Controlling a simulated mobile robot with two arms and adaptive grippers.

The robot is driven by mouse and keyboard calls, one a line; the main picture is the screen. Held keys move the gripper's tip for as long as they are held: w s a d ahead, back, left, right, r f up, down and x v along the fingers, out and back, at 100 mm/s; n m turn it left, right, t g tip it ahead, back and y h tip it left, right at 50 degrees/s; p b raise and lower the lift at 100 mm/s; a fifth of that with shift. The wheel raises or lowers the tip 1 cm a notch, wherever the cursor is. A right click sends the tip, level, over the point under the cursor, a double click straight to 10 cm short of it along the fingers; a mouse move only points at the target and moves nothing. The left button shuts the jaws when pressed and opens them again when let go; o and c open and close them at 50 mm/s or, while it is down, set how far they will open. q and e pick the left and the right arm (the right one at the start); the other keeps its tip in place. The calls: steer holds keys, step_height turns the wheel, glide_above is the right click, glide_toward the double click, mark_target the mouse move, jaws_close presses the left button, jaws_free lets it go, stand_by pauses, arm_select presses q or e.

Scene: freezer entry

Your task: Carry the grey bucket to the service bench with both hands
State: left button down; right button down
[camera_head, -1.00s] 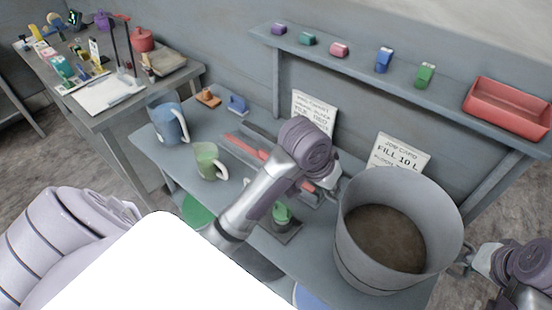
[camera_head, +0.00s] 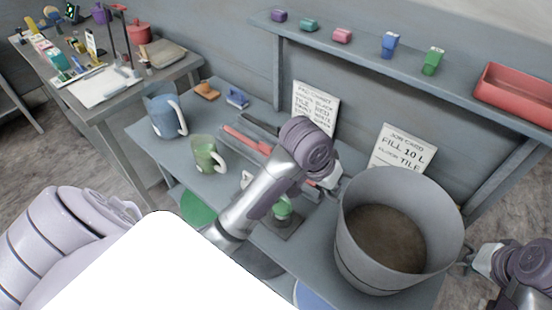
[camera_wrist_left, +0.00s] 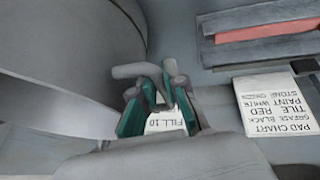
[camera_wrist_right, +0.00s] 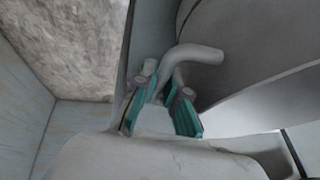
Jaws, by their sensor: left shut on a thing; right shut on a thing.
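The grey bucket (camera_head: 360,245) is upright at the right end of the near bench, with a brown fill inside. My left gripper (camera_head: 335,186) is shut on a bar handle at the bucket's left side; the left wrist view shows the handle (camera_wrist_left: 135,71) between the fingers (camera_wrist_left: 160,105). My right gripper (camera_head: 467,257) is shut on the opposite handle, which shows in the right wrist view (camera_wrist_right: 200,53) between the fingers (camera_wrist_right: 160,105). Whether the bucket's base touches the bench is hidden. I cannot tell which bench is the service bench.
The near bench (camera_head: 300,255) also holds a blue mug (camera_head: 163,117), a green mug (camera_head: 204,153) and tools. Cards, including a job card (camera_head: 402,150), lean behind the bucket. A shelf (camera_head: 365,62) with small boxes and a red tray (camera_head: 515,92) is above. A cluttered table (camera_head: 125,105) stands left.

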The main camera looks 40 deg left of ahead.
arm_select(q)
steer(key=shift+f+b, duration=0.7)
arm_select(e)
steer(key=shift+d+f, duration=0.15)
steer(key=shift+f, duration=0.55)
arm_select(q)
steer(key=c, duration=1.2)
jaws_free()
steer(key=shift+s, duration=0.15)
arm_select(e)
steer(key=c, duration=1.2)
jaws_free()
steer(key=shift+s, duration=0.1)
arm_select(q)
steer(key=shift+r, duration=0.1)
arm_select(e)
steer(key=shift+s, duration=0.1)
arm_select(q)
steer(key=o, duration=0.8)
arm_select(e)
steer(key=shift+a, duration=0.2)
